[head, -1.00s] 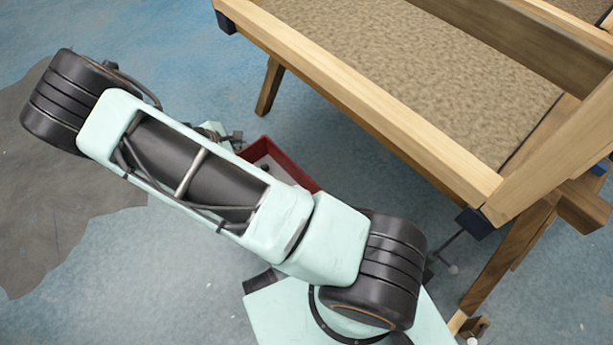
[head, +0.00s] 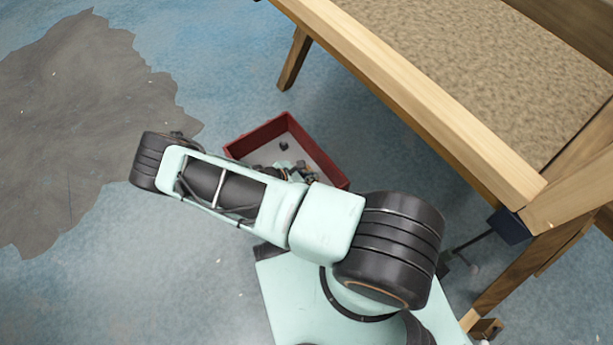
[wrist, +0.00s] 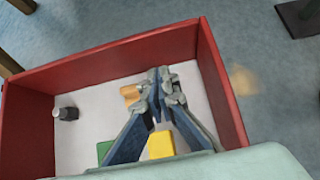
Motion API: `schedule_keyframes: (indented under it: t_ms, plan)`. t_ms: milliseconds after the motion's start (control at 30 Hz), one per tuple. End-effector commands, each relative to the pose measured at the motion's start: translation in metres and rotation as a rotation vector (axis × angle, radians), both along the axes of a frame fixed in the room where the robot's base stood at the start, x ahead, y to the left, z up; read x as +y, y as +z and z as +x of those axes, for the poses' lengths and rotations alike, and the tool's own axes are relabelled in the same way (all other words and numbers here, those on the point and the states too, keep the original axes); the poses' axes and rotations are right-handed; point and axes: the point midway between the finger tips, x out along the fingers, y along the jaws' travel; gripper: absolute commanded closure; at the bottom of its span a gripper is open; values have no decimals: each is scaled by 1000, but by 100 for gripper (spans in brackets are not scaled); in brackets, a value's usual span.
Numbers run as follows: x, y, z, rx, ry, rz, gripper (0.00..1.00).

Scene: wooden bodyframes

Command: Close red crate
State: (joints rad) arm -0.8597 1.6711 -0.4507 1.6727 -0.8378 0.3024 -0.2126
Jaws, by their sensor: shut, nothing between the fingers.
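The red crate (head: 258,133) is open at the top, beside the wooden frame table in the head view. The wrist view looks down into it past its red wall (wrist: 110,62) to a pale floor. My gripper (wrist: 160,90) is over the crate's inside, its fingers together with nothing between them. In the head view the gripper shows small over the crate, partly hidden by my arm. I cannot tell whether it touches the crate. Inside lie an orange block (wrist: 131,93), a yellow block (wrist: 161,145), a green block (wrist: 104,150) and a small dark item (wrist: 66,113).
The wooden table (head: 440,110) with a brown textured top fills the upper right of the head view. Its leg (head: 294,60) stands behind the crate. Blue floor (head: 110,290) with a grey patch (head: 80,120) lies clear at left.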

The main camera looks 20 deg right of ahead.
Motion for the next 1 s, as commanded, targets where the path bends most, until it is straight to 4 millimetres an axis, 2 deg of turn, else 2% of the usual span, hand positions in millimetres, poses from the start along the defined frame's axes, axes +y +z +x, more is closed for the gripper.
schedule_keyframes:
  t_ms: [33, 167, 400, 567, 1000]
  plan:
    - [-9, -12, 2, 0, -1, -2, 100]
    - [-26, -30, 8, 1, 0, -1, 100]
    - [-55, -26, 18, 0, 0, -1, 100]
    - [-62, -25, 21, 0, 1, 1, 100]
    - [-63, -25, 21, -1, 1, 0, 100]
